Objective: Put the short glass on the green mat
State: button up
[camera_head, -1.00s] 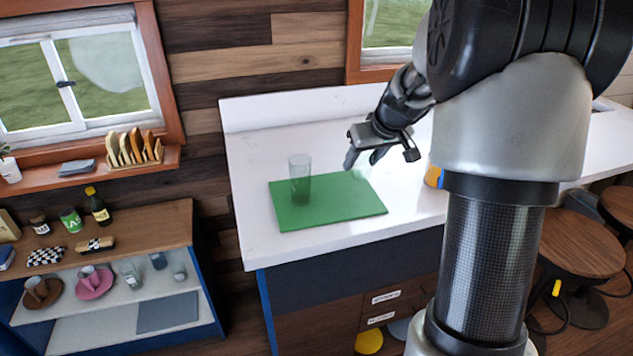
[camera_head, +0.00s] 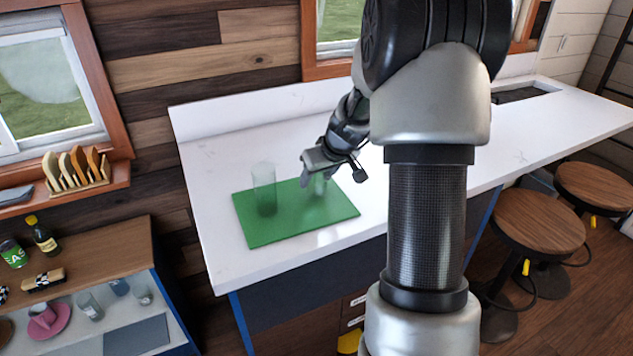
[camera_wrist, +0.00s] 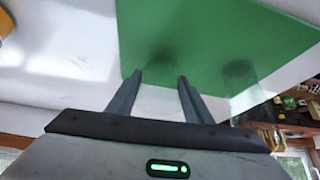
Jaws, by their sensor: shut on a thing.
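The green mat (camera_head: 290,228) lies flat on the white counter. A tall clear glass (camera_head: 264,188) stands upright on its left part. My gripper (camera_head: 318,172) is over the back right part of the mat and is shut on the short glass (camera_head: 319,187), which is clear and faint. In the wrist view the short glass (camera_wrist: 158,98) shows between the two fingers, with the mat (camera_wrist: 215,35) behind it. The tall glass (camera_wrist: 240,85) is to the right there. I cannot tell whether the short glass touches the mat.
The white counter (camera_head: 415,165) is clear to the right of the mat. A low shelf (camera_head: 110,245) with cups, glasses and a bottle stands at the left. A toast rack (camera_head: 77,170) sits on the window sill. Stools (camera_head: 540,225) stand at the right.

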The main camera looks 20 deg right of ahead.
jog(key=shift+f, duration=0.7)
jog(key=shift+f+b, duration=0.25)
jog(key=shift+b, duration=0.1)
jog(key=o, duration=1.1)
jog(key=shift+r, duration=0.1)
jog(key=shift+r+p, duration=0.25)
jog(key=shift+p, duration=0.15)
jog(key=v, duration=1.1)
jog(key=shift+s+r+b, duration=0.2)
jog(key=shift+r+b, duration=0.15)
